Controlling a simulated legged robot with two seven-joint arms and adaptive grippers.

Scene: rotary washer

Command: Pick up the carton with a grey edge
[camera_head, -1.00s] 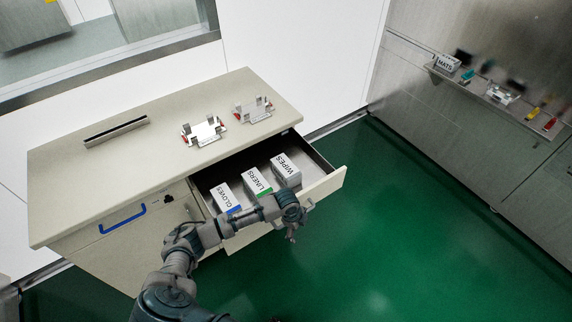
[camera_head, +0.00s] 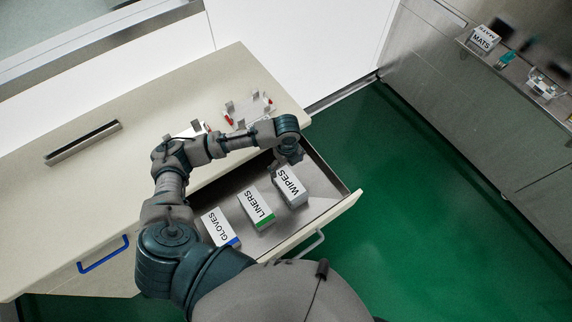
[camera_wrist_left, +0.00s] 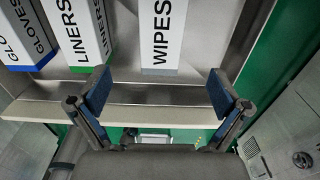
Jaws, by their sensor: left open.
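The white WIPES carton (camera_head: 291,187) with a grey edge stands in the open drawer, at the right of three cartons. In the left wrist view the WIPES carton (camera_wrist_left: 161,35) shows its grey lower edge, centred ahead of the fingers. My left gripper (camera_head: 284,162) is at the far end of the WIPES carton in the head view. In the wrist view the left gripper (camera_wrist_left: 160,92) is open and empty, its two blue-padded fingers spread wider than the carton. My right gripper is not in view.
The LINERS carton (camera_head: 257,207) with a green edge and the GLOVES carton (camera_head: 219,228) with a blue edge share the drawer (camera_head: 330,200). The counter (camera_head: 100,185) holds a slotted bar (camera_head: 83,142) and metal fixtures (camera_head: 248,109). Green floor is clear at right.

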